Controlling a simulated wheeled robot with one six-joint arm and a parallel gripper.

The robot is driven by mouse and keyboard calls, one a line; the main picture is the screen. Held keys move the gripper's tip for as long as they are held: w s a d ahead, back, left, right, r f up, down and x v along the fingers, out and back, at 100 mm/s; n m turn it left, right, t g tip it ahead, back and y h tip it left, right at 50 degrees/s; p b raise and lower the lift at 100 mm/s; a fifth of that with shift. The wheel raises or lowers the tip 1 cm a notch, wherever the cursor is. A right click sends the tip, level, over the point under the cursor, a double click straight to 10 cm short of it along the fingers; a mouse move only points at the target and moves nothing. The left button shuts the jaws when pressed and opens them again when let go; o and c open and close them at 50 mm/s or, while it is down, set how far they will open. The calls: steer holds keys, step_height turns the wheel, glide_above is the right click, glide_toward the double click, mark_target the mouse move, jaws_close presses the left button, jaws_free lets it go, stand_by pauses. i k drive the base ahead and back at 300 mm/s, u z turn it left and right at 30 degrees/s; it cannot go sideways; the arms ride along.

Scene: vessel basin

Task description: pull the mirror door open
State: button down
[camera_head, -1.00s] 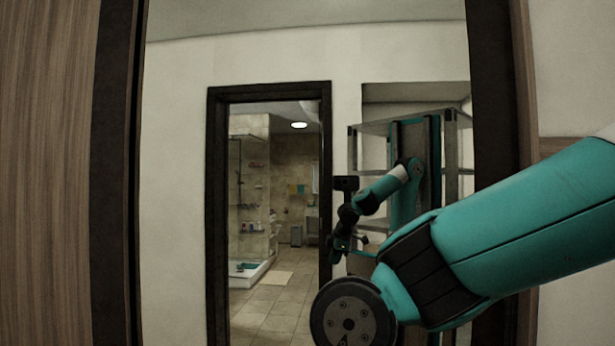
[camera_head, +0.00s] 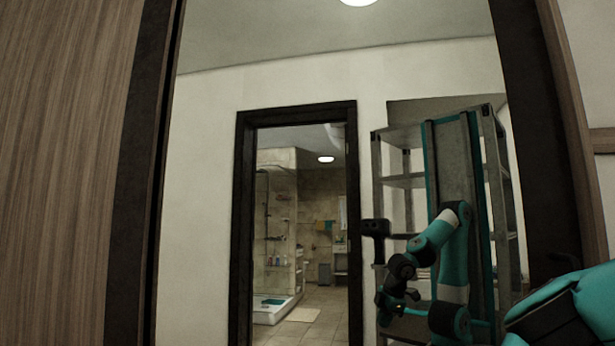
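The mirror door (camera_head: 212,210) fills the middle of the head view, between dark upright frame strips at left and right. It looks shut, though its edges are only partly visible. Its glass reflects a room, a doorway and my own teal body and arm. My real arm shows only as a teal and black piece at the lower right corner, in front of the mirror's right side. My gripper is not seen directly. Its dark reflection is small at the lower right of the glass, and its fingers cannot be made out. No handle is clearly visible.
A wood-grain panel (camera_head: 62,160) stands at the left, beside the dark frame strip (camera_head: 140,180). Another dark strip (camera_head: 540,150) stands at the right, with a pale wall (camera_head: 590,70) beyond. The doorway, shelf rack and ceiling light appear as reflections in the glass.

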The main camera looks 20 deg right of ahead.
mark_target(327, 172)
steer(key=z, duration=0.25)
steer(key=k, duration=0.55)
steer(key=z, duration=0.75)
